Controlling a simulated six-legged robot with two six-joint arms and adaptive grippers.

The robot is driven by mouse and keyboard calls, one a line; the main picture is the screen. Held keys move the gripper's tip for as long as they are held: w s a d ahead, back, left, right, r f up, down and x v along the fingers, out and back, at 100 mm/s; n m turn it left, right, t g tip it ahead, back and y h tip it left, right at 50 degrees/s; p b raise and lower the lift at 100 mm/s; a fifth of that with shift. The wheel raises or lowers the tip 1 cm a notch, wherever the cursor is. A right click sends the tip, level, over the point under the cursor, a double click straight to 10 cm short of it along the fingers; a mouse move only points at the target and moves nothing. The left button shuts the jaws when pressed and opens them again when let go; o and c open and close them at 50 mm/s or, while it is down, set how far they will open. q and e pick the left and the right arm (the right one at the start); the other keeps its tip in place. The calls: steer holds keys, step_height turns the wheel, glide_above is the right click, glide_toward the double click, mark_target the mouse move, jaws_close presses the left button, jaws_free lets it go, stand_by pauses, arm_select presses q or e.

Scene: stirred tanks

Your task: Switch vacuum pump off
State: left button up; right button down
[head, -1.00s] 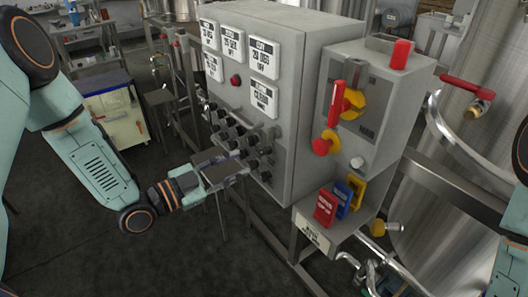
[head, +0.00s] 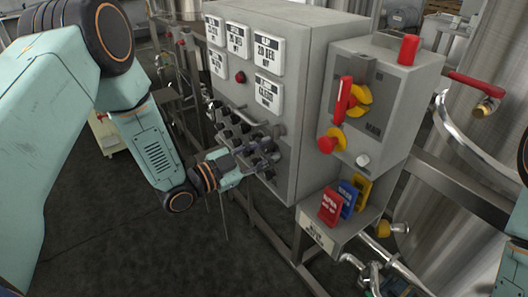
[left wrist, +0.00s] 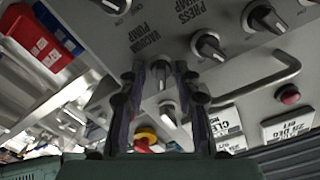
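The grey control panel (head: 300,150) carries rows of black rotary knobs (head: 228,125) on its front face. My left gripper (head: 250,163) is at the lower rows of knobs, close to the panel. In the left wrist view, the left gripper (left wrist: 158,72) is open, with one finger on each side of a knob (left wrist: 160,72). The printed label "VACUUM PUMP" (left wrist: 144,38) is beside this knob. I cannot tell whether the fingers touch it. Another knob (left wrist: 209,46) sits near the "PRESS PUMP" label (left wrist: 188,12). My right gripper is not in view.
White display plates (head: 268,52) and a red button (head: 240,76) are above the knobs. A handle bar (left wrist: 265,80) sticks out near the gripper. A smaller box with red and yellow switches (head: 360,105) and coloured tags (head: 330,207) is at the right. Steel tanks (head: 480,150) stand behind.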

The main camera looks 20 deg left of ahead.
arm_select(q)
steer(key=shift+s+a+r, duration=0.1)
steer(key=shift+s+a, duration=0.05)
steer(key=shift+a, duration=0.05)
steer(key=c, duration=0.4)
jaws_close()
steer(key=shift+n, duration=0.4)
steer(key=n, duration=0.4)
steer(key=shift+n, duration=0.4)
steer(key=n, duration=0.6)
steer(key=shift+p, duration=0.4)
steer(key=shift+n, duration=0.3)
